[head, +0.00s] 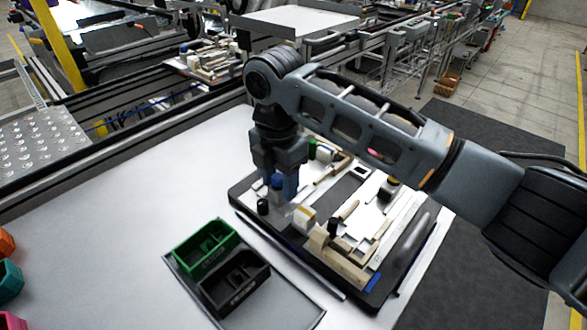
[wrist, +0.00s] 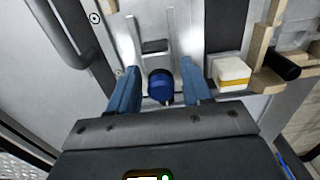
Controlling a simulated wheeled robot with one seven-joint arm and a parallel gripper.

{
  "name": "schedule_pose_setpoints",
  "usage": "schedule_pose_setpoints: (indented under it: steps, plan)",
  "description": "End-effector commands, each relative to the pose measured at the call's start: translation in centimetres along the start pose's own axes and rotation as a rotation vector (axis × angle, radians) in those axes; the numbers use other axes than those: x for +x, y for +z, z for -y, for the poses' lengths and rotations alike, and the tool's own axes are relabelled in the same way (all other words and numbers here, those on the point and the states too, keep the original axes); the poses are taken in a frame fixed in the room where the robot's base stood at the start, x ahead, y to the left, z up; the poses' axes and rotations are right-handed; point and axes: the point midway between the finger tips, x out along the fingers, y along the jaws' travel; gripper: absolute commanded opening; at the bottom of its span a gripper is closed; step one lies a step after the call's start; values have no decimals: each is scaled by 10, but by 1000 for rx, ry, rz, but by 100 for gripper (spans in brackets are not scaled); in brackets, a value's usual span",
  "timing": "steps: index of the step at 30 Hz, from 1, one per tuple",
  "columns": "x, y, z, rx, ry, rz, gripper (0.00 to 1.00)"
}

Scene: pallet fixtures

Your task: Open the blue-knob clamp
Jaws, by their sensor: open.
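The blue knob (wrist: 160,85) of the clamp shows in the wrist view between the two blue fingers of my gripper (wrist: 158,88). A gap shows on both sides of the knob, so the fingers look apart from it. In the head view my gripper (head: 282,188) points down over the left part of the pallet, with the blue knob (head: 277,182) partly hidden at its fingers. A dark block (wrist: 155,46) lies just beyond the knob. The clamp's body below the knob is mostly hidden, so I cannot tell its position.
The black-edged pallet (head: 378,298) carries several wooden and white fixtures. A white block with a yellow band (wrist: 232,73) stands right of the fingers. A black knob (head: 263,207) is close on the left. Green (head: 205,247) and black (head: 235,283) bins stand in front.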

Motion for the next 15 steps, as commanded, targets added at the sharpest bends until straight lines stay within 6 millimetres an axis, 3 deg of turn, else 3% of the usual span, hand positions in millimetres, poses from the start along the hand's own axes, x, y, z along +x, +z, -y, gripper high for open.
schedule_pose_setpoints:
  steps: [9,15]
  plan:
    - [-1,0,0,0,0,0,49]
    - [-12,0,0,0,0,0,49]
